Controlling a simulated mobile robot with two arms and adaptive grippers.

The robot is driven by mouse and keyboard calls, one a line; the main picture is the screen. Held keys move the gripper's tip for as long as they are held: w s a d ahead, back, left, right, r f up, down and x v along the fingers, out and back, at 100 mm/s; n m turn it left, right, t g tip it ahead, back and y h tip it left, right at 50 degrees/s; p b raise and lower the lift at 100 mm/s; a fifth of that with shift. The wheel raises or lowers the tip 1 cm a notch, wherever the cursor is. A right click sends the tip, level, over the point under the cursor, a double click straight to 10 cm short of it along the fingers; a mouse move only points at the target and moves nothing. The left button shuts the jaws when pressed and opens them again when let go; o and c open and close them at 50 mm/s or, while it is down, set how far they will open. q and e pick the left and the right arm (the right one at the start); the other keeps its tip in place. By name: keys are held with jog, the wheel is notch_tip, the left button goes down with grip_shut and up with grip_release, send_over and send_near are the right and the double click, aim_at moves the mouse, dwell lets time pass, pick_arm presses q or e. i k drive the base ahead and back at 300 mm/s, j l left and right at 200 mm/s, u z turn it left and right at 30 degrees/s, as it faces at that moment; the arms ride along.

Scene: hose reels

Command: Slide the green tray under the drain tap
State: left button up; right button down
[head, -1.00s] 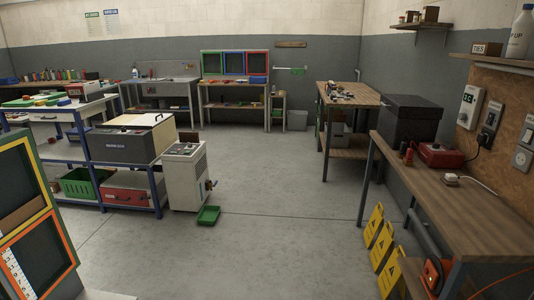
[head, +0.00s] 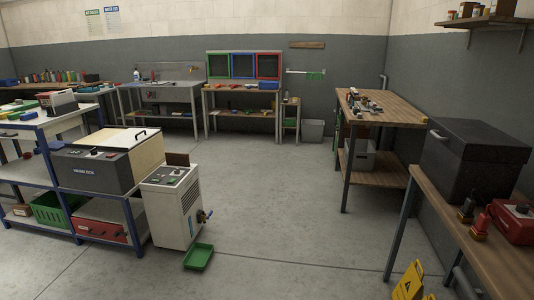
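The green tray (head: 199,257) lies flat on the concrete floor, in front of a light grey floor-standing machine (head: 176,209). The drain tap (head: 205,215) sticks out from the machine's right side, low down, with a blue part on it. The tray is below and slightly left of the tap in the head view, nearer to me. I cannot tell whether any part of it is directly beneath the spout. Neither of my grippers shows in the head view.
A blue-framed shelf unit (head: 140,230) stands left of the machine, holding a dark box (head: 90,170) and a green crate (head: 48,210). A wooden bench (head: 480,235) and a yellow floor sign (head: 408,281) are at the right. The middle floor is clear.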

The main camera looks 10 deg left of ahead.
aim_at(198, 259)
jog(key=i+j+u, duration=0.15)
jog(key=i+u, duration=0.3)
jog(key=i+l+u, duration=0.1)
jog(key=i+u, duration=0.3)
jog(key=i, duration=0.3)
jog(key=i+l+u, duration=0.2)
jog(key=i+u, duration=0.25)
jog(key=i, duration=0.1)
